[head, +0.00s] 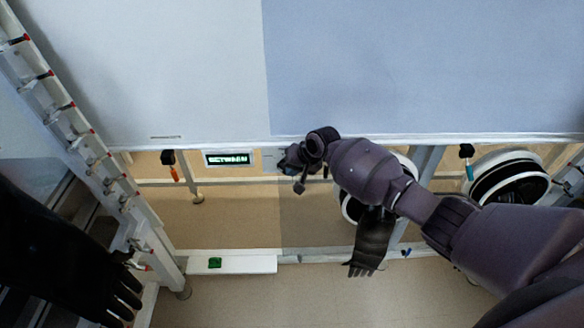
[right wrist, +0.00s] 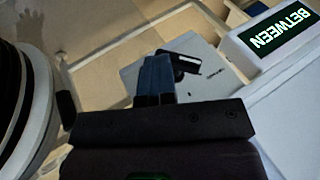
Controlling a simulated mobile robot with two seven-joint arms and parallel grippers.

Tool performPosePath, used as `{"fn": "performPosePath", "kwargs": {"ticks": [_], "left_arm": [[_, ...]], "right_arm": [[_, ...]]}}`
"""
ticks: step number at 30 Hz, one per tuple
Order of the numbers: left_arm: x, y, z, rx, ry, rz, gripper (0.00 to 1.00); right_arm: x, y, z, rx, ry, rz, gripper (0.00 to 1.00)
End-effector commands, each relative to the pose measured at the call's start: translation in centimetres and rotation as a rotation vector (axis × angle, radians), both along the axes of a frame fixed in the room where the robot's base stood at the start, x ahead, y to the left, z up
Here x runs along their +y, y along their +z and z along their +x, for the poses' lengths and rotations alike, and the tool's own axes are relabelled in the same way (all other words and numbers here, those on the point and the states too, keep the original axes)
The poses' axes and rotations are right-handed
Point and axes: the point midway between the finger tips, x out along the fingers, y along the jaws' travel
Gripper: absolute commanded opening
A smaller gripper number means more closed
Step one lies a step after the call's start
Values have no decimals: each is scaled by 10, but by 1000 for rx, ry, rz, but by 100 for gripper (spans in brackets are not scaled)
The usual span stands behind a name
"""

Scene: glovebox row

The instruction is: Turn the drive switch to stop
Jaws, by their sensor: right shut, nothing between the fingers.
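The drive switch (right wrist: 178,65) is a black handle on a light grey plate (right wrist: 207,88) in the right wrist view. In the head view my arm and gripper mostly hide it. My right gripper (head: 297,160) is at the panel under the pale hood. Its fingers (right wrist: 155,78) are shut with nothing between them, right beside the switch handle and overlapping it in the picture. I cannot tell whether they touch it. A display (head: 228,158) left of the gripper reads BETWEEN; it also shows in the right wrist view (right wrist: 275,35). My left gripper is not in view.
A round glove port (head: 508,178) is at the right; another is partly behind my right arm, with a black glove (head: 371,240) hanging down. A large black glove (head: 65,260) fills the lower left. A white shelf (head: 245,264) bears a small green item.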

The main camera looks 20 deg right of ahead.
Motion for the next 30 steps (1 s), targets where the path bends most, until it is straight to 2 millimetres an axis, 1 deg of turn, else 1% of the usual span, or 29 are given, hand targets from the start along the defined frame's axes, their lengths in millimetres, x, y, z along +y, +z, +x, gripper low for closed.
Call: {"fn": "performPosePath", "kwargs": {"ticks": [1, 2, 6, 13, 23, 30], "left_arm": [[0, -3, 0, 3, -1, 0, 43], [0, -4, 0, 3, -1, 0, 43], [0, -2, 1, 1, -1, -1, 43], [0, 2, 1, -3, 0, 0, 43], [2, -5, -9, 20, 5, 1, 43], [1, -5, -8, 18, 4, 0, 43]], "right_arm": [[3, -9, -4, 4, 3, 31, 0], [2, -10, -4, -1, 1, 47, 0], [1, -8, -3, -19, 2, 89, 0], [0, -7, -2, -25, 1, 93, 0], [-1, -7, -2, -25, 1, 91, 0], [-1, -7, -1, -25, 1, 91, 0]]}}
